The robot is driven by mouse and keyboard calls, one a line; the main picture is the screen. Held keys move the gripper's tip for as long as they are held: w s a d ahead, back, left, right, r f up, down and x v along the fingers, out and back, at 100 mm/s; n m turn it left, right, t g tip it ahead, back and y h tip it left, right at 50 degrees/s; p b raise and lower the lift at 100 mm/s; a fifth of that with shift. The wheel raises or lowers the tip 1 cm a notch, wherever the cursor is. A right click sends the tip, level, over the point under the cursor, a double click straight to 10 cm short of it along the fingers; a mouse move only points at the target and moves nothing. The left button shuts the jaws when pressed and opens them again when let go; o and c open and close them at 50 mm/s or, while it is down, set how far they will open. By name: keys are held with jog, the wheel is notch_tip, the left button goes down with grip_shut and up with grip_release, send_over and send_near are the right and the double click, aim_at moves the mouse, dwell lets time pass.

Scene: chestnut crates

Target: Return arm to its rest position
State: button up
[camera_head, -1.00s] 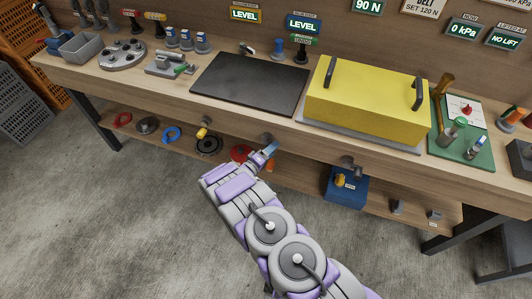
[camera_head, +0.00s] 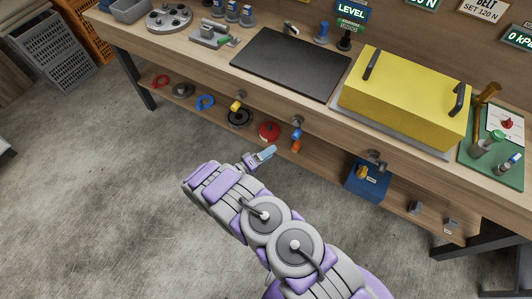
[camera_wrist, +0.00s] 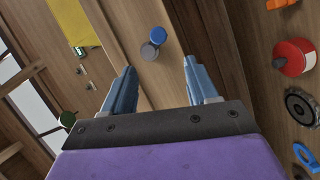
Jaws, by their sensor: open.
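My gripper (camera_head: 265,154) is at the end of my grey and purple arm, in front of the workbench (camera_head: 215,62) and over the grey floor in the head view. In the wrist view my gripper (camera_wrist: 158,80) shows two blue fingers set wide apart, with nothing between them. The fingers point toward the bench, and a blue-capped knob or cylinder (camera_wrist: 157,34) shows beyond the gap. The gripper appears apart from the bench and the shelf.
The bench top holds a black mat (camera_head: 291,63), a yellow box (camera_head: 405,97) with two handles and a green board (camera_head: 480,160). A lower shelf holds a red canister (camera_head: 269,131), several rings and a blue box (camera_head: 367,180). Crates (camera_head: 62,48) stand far left. The left floor is clear.

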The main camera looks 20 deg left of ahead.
jog(key=shift+s+a, duration=0.15)
jog(key=shift+s, duration=0.15)
dwell(0.4)
